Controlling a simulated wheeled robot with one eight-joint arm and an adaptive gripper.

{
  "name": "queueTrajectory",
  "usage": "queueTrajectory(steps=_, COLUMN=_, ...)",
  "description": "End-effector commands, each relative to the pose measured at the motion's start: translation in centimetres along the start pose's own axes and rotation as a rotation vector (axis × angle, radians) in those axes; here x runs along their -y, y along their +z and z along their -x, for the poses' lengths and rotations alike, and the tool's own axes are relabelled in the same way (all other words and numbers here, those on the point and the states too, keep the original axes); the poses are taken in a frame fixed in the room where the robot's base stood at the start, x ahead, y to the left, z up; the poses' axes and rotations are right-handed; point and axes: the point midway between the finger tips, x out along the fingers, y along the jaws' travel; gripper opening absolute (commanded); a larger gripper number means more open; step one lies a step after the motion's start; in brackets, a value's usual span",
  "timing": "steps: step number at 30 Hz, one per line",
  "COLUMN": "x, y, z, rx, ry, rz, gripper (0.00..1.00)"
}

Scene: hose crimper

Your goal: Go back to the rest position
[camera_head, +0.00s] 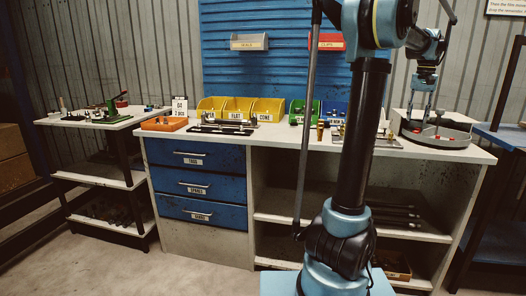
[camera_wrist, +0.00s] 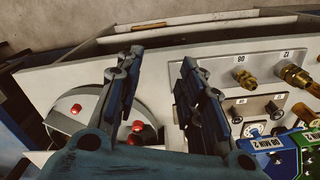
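My gripper (camera_head: 420,112) points down at the right end of the workbench, just above or in front of the grey round-based machine (camera_head: 436,134). The machine (camera_wrist: 70,106), round with red knobs, shows left of and partly behind the fingers. My forearm and column cross the right half of the head view. No rest position is marked in either view.
The workbench (camera_head: 222,142) holds yellow bins (camera_head: 238,108), a green bin (camera_head: 301,110) and an orange tray (camera_head: 164,124). A side table (camera_head: 92,122) stands left. Floor (camera_head: 110,270) shows free at front left.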

Motion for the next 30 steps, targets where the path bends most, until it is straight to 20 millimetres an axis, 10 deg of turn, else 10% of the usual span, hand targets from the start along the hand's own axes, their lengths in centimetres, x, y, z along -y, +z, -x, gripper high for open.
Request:
queueTrajectory(steps=17, x=8.2, y=7.4, z=-1.9, rx=-0.034, ry=0.003, rz=0.11, gripper=0.35)
queueTrajectory(steps=30, x=16.8, y=20.5, z=-8.0, rx=-0.091, ry=-0.004, rz=0.287, gripper=0.35)
